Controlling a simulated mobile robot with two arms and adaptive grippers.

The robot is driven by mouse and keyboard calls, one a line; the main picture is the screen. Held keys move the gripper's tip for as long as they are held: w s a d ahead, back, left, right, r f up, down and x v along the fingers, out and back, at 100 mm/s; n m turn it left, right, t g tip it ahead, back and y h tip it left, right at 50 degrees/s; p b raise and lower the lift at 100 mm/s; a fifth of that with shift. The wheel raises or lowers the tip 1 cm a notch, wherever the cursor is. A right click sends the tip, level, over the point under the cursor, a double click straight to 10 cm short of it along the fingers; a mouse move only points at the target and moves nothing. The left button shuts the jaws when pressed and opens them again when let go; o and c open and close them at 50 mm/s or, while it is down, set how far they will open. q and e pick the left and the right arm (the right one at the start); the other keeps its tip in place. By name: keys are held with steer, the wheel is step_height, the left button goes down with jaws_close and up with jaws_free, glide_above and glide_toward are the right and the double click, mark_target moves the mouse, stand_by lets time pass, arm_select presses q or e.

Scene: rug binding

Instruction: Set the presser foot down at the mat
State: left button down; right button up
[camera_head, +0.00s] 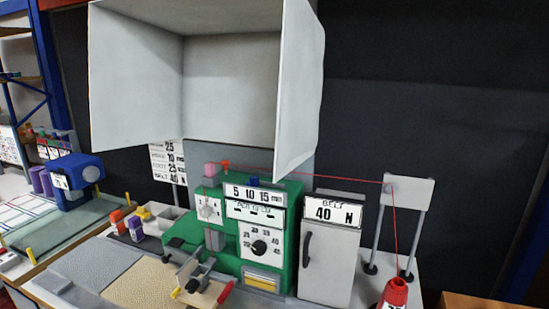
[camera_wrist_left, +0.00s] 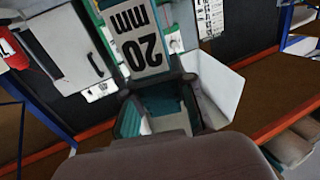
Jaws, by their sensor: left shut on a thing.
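In the left wrist view my left gripper (camera_wrist_left: 158,110) is shut on a block with a white plate reading "20 mm" (camera_wrist_left: 142,40), which I take to be the presser foot. The block's far end is cut off by the top of the frame. Neither gripper shows in the head view. There, a beige mat-like surface (camera_head: 143,283) and a grey one (camera_head: 90,264) lie at the lower left, in front of the green machine (camera_head: 228,258). I cannot tell which is the mat.
A white cabinet marked "BELT 40 N" (camera_head: 327,262) stands right of the machine. A red cone (camera_head: 396,292) feeds thread over a stand (camera_head: 409,192). A large white open hood (camera_head: 230,85) hangs above. Small coloured parts (camera_head: 135,222) stand at the left.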

arm_select(q)
steer(key=shift+s+a+y, duration=0.3)
steer(key=shift+s+a, duration=0.3)
steer(key=shift+s, duration=0.15)
steer(key=shift+w+r, duration=0.1)
steer(key=shift+w, duration=0.05)
